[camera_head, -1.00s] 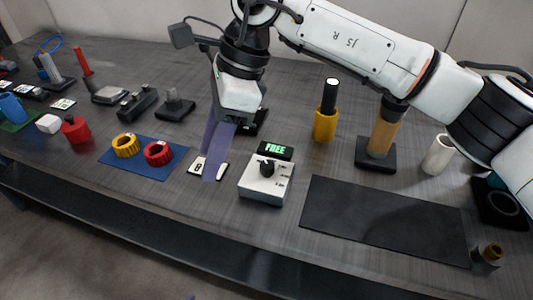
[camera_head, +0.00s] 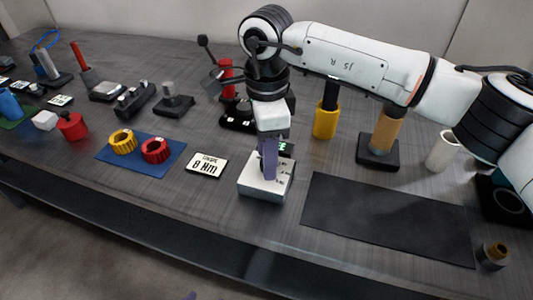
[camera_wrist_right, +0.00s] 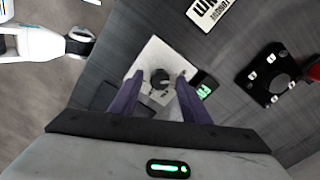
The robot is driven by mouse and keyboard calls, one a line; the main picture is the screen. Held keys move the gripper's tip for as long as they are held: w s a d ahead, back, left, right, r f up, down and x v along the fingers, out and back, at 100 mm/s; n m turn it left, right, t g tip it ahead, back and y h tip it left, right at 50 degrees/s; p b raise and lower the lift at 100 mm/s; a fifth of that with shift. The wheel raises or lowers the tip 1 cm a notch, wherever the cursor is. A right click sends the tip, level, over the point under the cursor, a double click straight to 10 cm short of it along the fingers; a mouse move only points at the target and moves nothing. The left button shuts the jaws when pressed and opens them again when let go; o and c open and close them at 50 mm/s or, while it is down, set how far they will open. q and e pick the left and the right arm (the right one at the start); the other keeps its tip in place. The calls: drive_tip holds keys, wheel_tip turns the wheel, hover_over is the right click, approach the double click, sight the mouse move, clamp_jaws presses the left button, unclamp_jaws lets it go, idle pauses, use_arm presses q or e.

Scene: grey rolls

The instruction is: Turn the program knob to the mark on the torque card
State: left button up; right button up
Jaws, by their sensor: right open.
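The white program box (camera_head: 261,191) stands on the bench with a small green-lit display (camera_head: 287,148) behind it. Its dark round knob (camera_wrist_right: 160,80) shows in the right wrist view, between my right gripper's purple fingers. My right gripper (camera_head: 268,177) is open, pointing down over the box, and hides the knob in the head view. I cannot tell whether the fingers touch the knob. The torque card (camera_head: 207,165) reads 8 Nm and lies flat left of the box.
A dark mat (camera_head: 385,220) lies right of the box. A blue mat (camera_head: 170,164) with a yellow ring (camera_head: 123,142) and a red ring (camera_head: 157,151) lies to the left. A yellow holder (camera_head: 325,120) and a black base with a red post (camera_head: 236,122) stand behind.

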drive_tip(key=shift+f, duration=0.1)
drive_tip(key=c, duration=1.1)
drive_tip(key=shift+o, duration=0.2)
